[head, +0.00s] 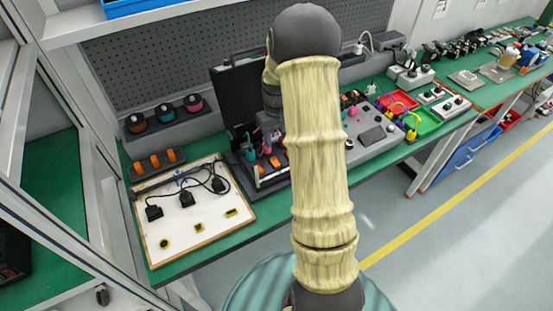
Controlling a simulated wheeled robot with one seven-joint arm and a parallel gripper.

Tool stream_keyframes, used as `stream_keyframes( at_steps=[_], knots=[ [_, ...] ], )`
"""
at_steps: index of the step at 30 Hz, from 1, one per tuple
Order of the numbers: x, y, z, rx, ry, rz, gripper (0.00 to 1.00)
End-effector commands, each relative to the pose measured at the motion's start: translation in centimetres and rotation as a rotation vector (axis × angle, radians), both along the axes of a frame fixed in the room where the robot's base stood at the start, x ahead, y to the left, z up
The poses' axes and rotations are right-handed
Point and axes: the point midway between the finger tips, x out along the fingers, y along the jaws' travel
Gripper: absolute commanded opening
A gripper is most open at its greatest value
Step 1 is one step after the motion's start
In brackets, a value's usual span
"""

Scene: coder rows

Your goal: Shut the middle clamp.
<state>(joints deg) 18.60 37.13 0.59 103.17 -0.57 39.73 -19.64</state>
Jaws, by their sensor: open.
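I cannot tell for certain which part is the middle clamp. A dark rack at the left of the bench holds a row of three orange pieces, and its middle orange piece (155,160) is too small to read as open or shut. On the white board (180,263) in front of it, three black blocks with cables form a row, with a middle black block (187,198). Three small yellow-and-black parts lie below them. My arm crosses the middle of the head view and bends back down behind itself. My gripper is hidden behind it.
A black open case (237,100) with tools stands right of the board, partly behind my arm. A grey control panel (375,138) and red and green trays (424,122) are further right. Three spools (165,112) sit behind the rack. A metal frame edges the left.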

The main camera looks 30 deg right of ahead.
Motion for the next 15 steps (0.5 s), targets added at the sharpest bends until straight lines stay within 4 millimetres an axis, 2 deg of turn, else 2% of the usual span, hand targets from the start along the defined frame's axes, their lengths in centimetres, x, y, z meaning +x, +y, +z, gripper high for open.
stream_keyframes(
  at_steps=[15],
  knots=[
    [-0.1,0.0,-9.0,0.0,0.003,0.0,0.44]
  ],
)
